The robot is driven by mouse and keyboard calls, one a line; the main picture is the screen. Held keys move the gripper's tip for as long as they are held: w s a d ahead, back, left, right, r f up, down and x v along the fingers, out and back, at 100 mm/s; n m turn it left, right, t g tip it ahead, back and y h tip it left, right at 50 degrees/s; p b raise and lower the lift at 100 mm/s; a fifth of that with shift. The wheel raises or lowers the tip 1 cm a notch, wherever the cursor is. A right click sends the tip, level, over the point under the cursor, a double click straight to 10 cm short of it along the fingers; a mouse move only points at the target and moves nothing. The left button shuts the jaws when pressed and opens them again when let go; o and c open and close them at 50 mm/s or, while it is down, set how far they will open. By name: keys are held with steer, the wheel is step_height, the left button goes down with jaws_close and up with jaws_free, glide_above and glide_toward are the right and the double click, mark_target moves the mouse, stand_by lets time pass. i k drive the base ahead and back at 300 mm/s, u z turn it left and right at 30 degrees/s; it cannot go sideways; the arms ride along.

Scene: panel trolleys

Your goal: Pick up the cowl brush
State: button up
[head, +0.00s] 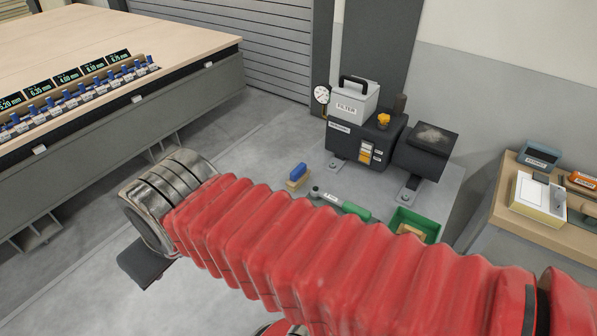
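No item is labelled as the cowl brush. A small block with a blue top and tan underside (297,176) stands on the grey surface and has a brush-like shape. Behind my arm lies a green-handled tool (352,209) with a grey rod and round end, partly hidden. I cannot tell for sure which is the brush. My red sleeved arm crosses the front, ending in a grey metal cuff left of both items. A dark part of my gripper (147,263) shows below the cuff, apart from both. Its fingers are mostly hidden, so its opening cannot be seen.
A dark machine (352,143) with a FILTER box (354,102) stands behind. A green tray (429,224) holds something tan. A wooden-topped bench (190,38) with a row of blue-topped pieces is left; a shelf (503,198) with boxes is right. Floor between is clear.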

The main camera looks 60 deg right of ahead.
mark_target(300, 174)
steer(key=z, duration=0.65)
steer(key=i, duration=0.95)
steer(key=z, duration=0.65)
